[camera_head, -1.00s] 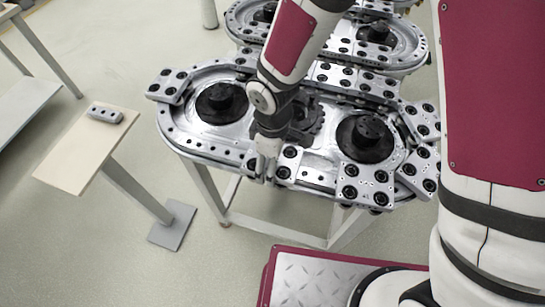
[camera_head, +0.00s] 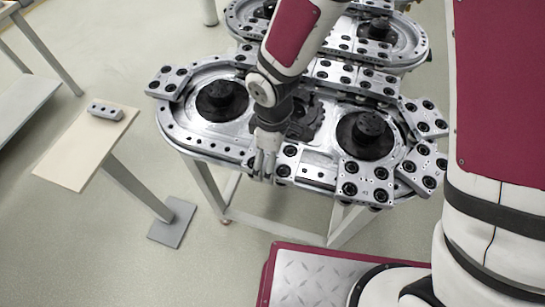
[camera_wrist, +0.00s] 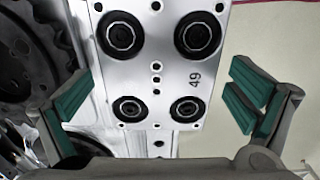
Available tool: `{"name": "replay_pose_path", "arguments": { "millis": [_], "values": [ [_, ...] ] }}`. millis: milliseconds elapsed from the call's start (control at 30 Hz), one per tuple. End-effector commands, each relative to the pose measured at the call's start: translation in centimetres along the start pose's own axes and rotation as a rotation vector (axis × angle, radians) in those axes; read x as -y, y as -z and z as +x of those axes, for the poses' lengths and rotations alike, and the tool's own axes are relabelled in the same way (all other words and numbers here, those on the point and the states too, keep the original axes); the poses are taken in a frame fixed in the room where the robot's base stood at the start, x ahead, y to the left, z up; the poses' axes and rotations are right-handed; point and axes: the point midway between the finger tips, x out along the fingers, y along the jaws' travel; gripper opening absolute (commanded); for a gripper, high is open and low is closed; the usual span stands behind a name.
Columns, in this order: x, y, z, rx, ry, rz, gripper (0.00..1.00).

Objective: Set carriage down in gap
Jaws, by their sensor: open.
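The carriage (camera_wrist: 157,62), a silver plate marked 49 with black round bolts at its corners, lies between the two green-padded fingers of my gripper (camera_wrist: 158,105) in the wrist view. The fingers are open, with space between each pad and the plate edges. In the head view my gripper (camera_head: 265,166) points down at the near edge of the ring track (camera_head: 188,140). A carriage (camera_head: 287,161) shows just right of the fingers. A bare stretch of track (camera_head: 319,172) lies between it and the carriages (camera_head: 365,183) at the near right. The fingers partly hide the carriage.
More carriages (camera_head: 168,82) sit on the track's far left, far side and right. Two dark round hubs (camera_head: 222,100) rise inside the ring. A small grey block (camera_head: 105,111) lies on a pale side table (camera_head: 80,155) at left. Open floor lies between table and track.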

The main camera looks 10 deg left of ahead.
Motion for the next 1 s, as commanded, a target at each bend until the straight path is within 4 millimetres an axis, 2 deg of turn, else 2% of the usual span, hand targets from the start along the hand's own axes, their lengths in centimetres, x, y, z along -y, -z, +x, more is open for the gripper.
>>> {"name": "replay_pose_path", "arguments": {
  "millis": [300, 500, 633, 1000],
  "values": [
    [-0.2, 0.0, -6.6, -0.004, -0.005, 0.002, 1.00],
    [-0.1, 0.0, -9.7, -0.002, -0.003, 0.001, 1.00],
    [-0.1, 0.0, -10.7, -0.001, -0.001, 0.001, 1.00],
    [-0.3, -0.5, -11.6, 0.000, -0.010, 0.021, 1.00]
  ]
}}
